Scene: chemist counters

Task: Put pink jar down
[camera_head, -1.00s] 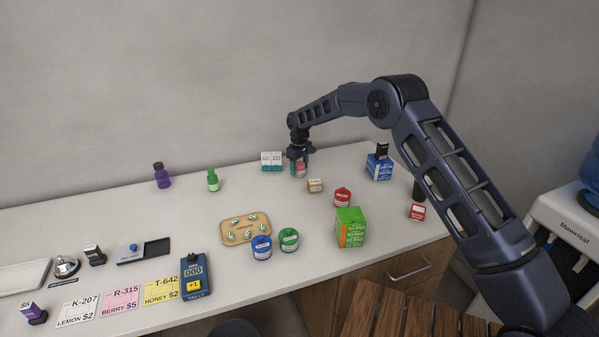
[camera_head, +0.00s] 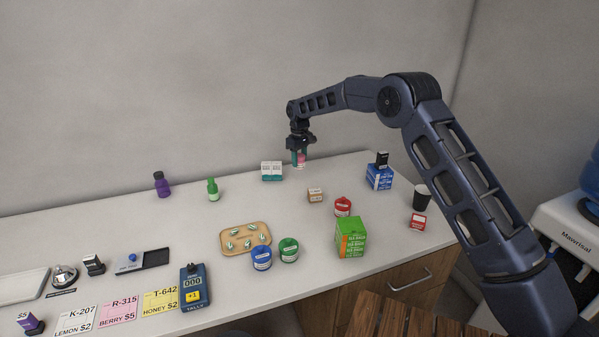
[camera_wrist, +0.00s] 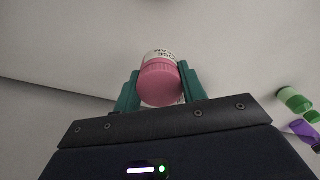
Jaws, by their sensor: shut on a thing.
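The pink jar (camera_wrist: 160,82) has a pink lid and a white label with dark print. It sits between the two green fingers of my gripper (camera_wrist: 155,88) in the wrist view. In the head view, my gripper (camera_head: 300,160) is shut on the pink jar (camera_head: 300,162) near the back edge of the counter (camera_head: 205,260). The jar is upright and partly hidden by the fingers. I cannot tell for sure whether its base touches the counter, but it appears raised.
A white-and-teal box (camera_head: 271,171) stands left of the jar. A blue box (camera_head: 379,176) is to the right. A green bottle (camera_head: 213,190) and purple bottle (camera_head: 161,184) stand farther left.

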